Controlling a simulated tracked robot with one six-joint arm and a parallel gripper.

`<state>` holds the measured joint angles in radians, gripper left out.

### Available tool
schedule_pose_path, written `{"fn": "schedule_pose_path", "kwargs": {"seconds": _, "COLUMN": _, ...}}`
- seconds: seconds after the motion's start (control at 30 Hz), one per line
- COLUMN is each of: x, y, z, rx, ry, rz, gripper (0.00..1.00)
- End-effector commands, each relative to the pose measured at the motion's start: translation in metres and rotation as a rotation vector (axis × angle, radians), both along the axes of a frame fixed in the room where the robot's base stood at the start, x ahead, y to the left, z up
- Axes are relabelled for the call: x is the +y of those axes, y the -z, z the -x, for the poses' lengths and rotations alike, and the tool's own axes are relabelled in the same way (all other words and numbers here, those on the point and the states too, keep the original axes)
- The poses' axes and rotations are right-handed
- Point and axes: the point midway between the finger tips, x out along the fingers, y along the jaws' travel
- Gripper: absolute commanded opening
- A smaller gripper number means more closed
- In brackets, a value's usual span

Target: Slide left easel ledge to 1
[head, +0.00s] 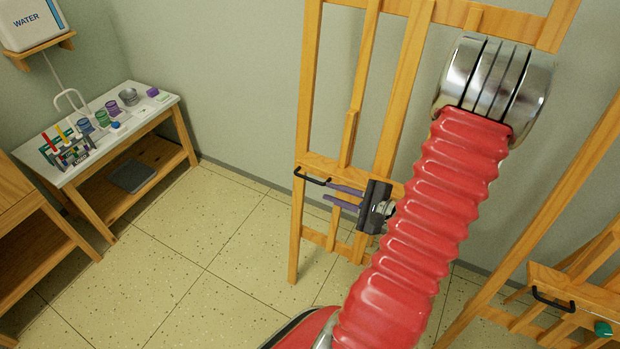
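The left easel (302,110) is a wooden frame standing against the wall in the middle of the head view. Its wooden ledge (345,172) runs across it, with a black bar handle (312,179) on the front at its left end. My gripper (328,191) points left in front of the ledge. Its two purple fingers are apart with nothing seen between them. The upper fingertip appears close to the right end of the handle; I cannot tell whether they touch. My red arm hides the right part of the ledge. No scale mark is readable.
A second easel (572,297) with a black handle (553,299) and a green item (602,328) stands at the right. A white-topped table (80,168) with cups and a rack is at the left. The tiled floor (215,235) between is clear.

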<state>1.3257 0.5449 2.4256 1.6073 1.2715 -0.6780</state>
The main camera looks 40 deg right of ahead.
Motion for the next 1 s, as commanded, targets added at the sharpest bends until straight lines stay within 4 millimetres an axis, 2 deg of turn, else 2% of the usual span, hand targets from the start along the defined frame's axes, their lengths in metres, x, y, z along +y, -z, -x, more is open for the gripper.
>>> {"fn": "schedule_pose_path", "kwargs": {"seconds": 0.1, "x": -0.018, "y": 0.010, "z": 0.011, "rx": -0.011, "ry": 0.078, "rz": -0.021, "gripper": 0.17}}
{"fn": "schedule_pose_path", "kwargs": {"seconds": 0.17, "x": -0.022, "y": 0.012, "z": 0.013, "rx": -0.013, "ry": 0.093, "rz": -0.023, "gripper": 0.17}}
{"fn": "schedule_pose_path", "kwargs": {"seconds": 0.57, "x": -0.023, "y": 0.012, "z": 0.012, "rx": -0.015, "ry": 0.096, "rz": -0.024, "gripper": 0.17}}
{"fn": "schedule_pose_path", "kwargs": {"seconds": 0.77, "x": -0.022, "y": 0.015, "z": 0.003, "rx": -0.014, "ry": 0.095, "rz": -0.025, "gripper": 0.17}}
{"fn": "schedule_pose_path", "kwargs": {"seconds": 1.0, "x": -0.019, "y": 0.022, "z": -0.021, "rx": -0.014, "ry": 0.093, "rz": -0.025, "gripper": 0.17}}
